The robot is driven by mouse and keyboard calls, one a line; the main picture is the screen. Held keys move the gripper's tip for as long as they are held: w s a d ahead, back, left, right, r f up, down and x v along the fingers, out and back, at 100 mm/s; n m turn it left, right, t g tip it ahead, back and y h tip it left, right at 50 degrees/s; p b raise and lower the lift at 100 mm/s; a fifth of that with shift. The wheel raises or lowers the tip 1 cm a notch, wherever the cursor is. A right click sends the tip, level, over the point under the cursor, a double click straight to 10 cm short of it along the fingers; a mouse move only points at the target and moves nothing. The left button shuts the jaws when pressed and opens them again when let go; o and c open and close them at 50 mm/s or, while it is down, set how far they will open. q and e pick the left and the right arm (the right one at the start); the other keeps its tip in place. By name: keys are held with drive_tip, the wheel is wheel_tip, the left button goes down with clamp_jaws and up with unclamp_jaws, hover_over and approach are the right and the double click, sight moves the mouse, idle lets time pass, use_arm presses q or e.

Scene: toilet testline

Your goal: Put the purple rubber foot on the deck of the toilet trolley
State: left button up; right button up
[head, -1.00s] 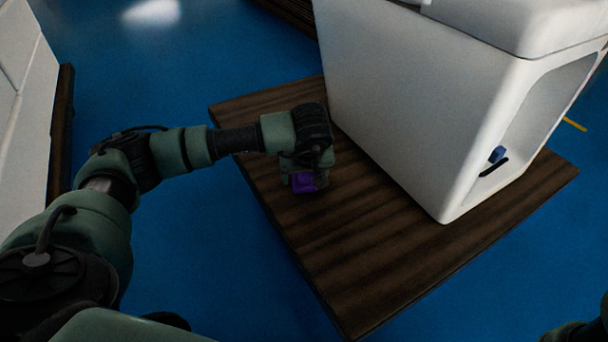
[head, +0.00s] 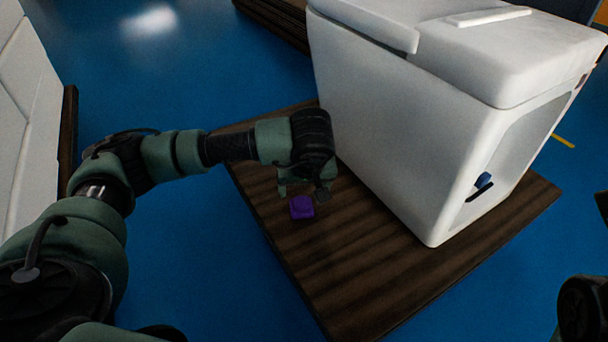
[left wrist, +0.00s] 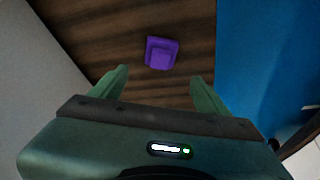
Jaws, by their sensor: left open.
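The purple rubber foot (head: 302,207) rests on the brown wooden deck (head: 350,270) of the toilet trolley, left of the white toilet (head: 400,130). It also shows in the left wrist view (left wrist: 161,54), lying on the bare deck (left wrist: 110,35) beyond the fingertips. My left gripper (head: 304,190) is open and empty, just above and behind the foot in the head view, apart from it. Its two spread green fingers (left wrist: 160,82) show in the left wrist view with nothing between them. In the head view a dark part at the lower right edge shows no right fingers.
The toilet's side wall stands close to the right of my left gripper. Blue floor (head: 200,260) lies open left of the deck. Another white unit (head: 25,110) stands at the far left. The front part of the deck is clear.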

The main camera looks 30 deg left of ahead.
use_arm(q)
drive_tip(key=shift+s+d+r, duration=0.15)
drive_tip(key=shift+s+r, duration=0.05)
drive_tip(key=shift+r, duration=0.4)
